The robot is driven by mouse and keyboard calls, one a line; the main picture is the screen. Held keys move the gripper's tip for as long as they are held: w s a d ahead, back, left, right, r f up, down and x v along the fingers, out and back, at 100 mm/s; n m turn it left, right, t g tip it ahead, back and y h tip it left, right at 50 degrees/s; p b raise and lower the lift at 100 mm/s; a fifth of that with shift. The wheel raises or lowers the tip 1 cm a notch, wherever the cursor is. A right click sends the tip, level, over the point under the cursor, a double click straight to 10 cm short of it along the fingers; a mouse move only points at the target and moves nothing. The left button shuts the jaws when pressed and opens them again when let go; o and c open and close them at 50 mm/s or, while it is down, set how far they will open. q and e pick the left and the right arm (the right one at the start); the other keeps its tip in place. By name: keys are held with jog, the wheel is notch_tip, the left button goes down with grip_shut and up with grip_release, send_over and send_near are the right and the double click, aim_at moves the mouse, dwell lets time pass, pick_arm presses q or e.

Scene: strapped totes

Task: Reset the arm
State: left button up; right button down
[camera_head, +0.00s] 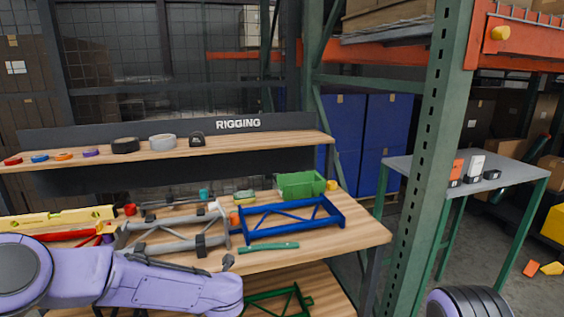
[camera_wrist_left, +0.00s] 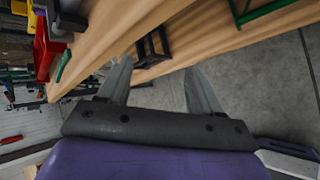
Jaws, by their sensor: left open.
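My left arm (camera_head: 150,285), purple and grey, reaches in from the left in the head view, low in front of the workbench. Its gripper cannot be made out in the head view. In the left wrist view my left gripper (camera_wrist_left: 158,64) has its two grey fingers spread apart, with nothing held between them. Beyond the fingers are a wooden board edge, a small black bracket-like object (camera_wrist_left: 152,47) and the grey floor (camera_wrist_left: 235,75). My right gripper is in neither view; a dark round part of my body shows at the bottom right of the head view.
The wooden workbench (camera_head: 340,238) holds a blue frame (camera_head: 290,219), grey frame parts, a green bin (camera_head: 300,184) and a yellow level (camera_head: 60,220). A shelf (camera_head: 235,145) marked RIGGING carries tape rolls. A green rack post (camera_head: 432,160) and a grey side table (camera_head: 510,172) stand right.

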pick_arm(q)
jog(key=s+a+f+m+h, duration=0.1)
jog(key=s+f+m+h, duration=0.2)
jog(key=s+f+m, duration=1.45)
jog(key=s+a+f+m+g, duration=0.2)
jog(key=s+a+m, duration=0.1)
jog(key=s, duration=0.7)
jog(key=s+a+f+m+g, duration=0.1)
jog(key=s+a+f+m, duration=0.2)
jog(key=s, duration=0.7)
jog(key=shift+s+a+f+m+g+h, duration=0.2)
jog(key=shift+s+a+m+g+h, duration=0.15)
jog(key=shift+a+m, duration=0.3)
